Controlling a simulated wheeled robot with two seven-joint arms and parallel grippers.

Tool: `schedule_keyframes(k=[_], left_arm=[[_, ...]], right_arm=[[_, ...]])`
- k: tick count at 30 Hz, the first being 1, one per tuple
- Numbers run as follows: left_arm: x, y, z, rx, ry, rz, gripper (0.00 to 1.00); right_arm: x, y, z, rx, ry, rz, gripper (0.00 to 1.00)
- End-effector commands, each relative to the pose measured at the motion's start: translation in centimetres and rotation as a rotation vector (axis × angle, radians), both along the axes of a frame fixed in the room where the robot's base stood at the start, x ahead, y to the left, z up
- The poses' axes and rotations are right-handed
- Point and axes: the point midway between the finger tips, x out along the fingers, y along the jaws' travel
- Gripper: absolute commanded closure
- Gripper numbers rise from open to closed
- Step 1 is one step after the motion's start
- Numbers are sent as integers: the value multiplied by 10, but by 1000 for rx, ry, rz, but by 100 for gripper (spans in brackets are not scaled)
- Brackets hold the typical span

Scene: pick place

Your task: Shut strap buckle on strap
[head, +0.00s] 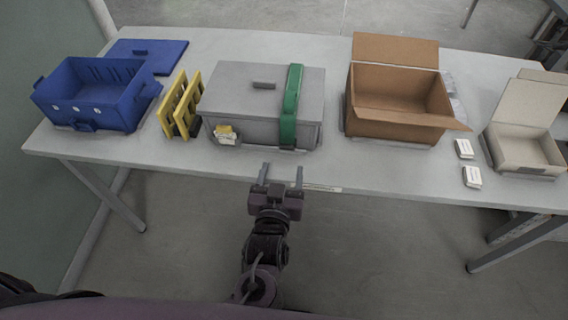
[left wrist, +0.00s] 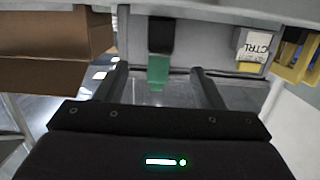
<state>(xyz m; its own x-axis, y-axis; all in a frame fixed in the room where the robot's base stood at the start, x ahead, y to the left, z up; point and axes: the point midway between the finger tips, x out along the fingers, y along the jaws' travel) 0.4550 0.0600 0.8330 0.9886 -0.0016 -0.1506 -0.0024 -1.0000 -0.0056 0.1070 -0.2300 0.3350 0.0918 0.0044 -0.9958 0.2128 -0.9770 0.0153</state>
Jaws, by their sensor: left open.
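A grey lidded case (head: 225,92) stands on the table. A green strap (head: 290,105) runs over its lid and down its front at the right. My right gripper is not in view.
A blue crate (head: 98,98) with its blue lid (head: 148,55) and yellow racks (head: 181,105) are left of the case. An open cardboard box (head: 395,123) is right, then small white blocks (head: 464,149) and an open pale box (head: 528,150).

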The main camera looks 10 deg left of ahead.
Motion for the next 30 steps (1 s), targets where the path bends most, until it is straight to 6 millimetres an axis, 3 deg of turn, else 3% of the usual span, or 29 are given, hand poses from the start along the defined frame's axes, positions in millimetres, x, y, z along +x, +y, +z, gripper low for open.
schedule_keyframes(k=[1, 4, 8, 21, 30], left_arm=[[-4, 0, -17, -3, -45, 1, 38], [-9, 0, -16, -5, -121, 2, 38], [-3, 0, -10, -6, -157, 3, 38], [60, 0, -9, -5, -155, 2, 38], [67, 1, -10, -6, -152, 2, 38]], right_arm=[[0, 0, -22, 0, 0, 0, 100], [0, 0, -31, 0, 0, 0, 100], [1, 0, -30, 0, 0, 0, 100], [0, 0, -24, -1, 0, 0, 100], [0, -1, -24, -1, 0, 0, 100]])
